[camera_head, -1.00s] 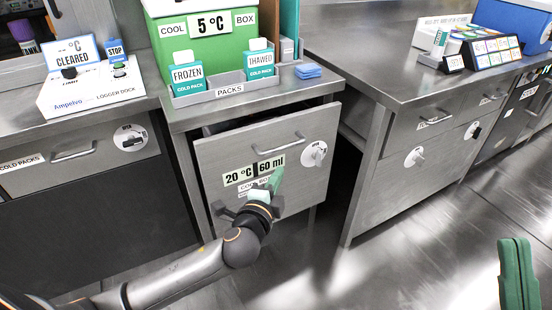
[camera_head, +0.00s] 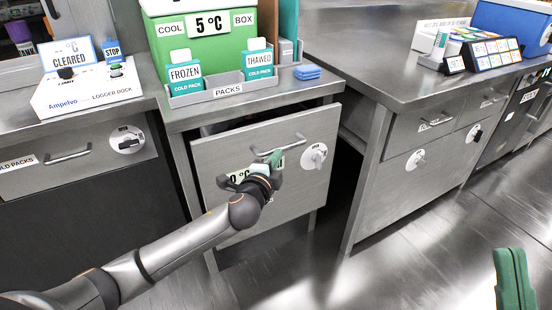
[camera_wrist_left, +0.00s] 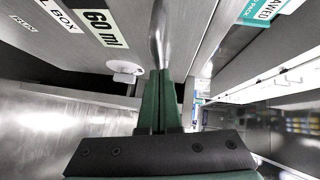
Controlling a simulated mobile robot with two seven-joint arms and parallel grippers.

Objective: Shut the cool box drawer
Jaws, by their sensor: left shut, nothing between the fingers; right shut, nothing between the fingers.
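The cool box drawer (camera_head: 308,190) is a grey metal front under the counter that holds the green cool box (camera_head: 215,50). It stands partly open, with a dark gap along its top edge. Its bar handle (camera_head: 292,145) shows in the wrist view too (camera_wrist_left: 160,35). My left gripper (camera_head: 276,158) is shut and empty, its green fingertips (camera_wrist_left: 160,85) just at the handle; I cannot tell whether they touch it. My left arm hides part of the drawer's label. My right gripper (camera_head: 514,278) is shut and empty at the lower right, away from the drawer.
A round white lock disc (camera_head: 314,156) sits right of the handle. Frozen (camera_head: 186,78) and thawed (camera_head: 258,64) cold packs stand in a tray above. Another cabinet (camera_head: 390,195) stands to the right across a narrow gap. The floor in front is clear.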

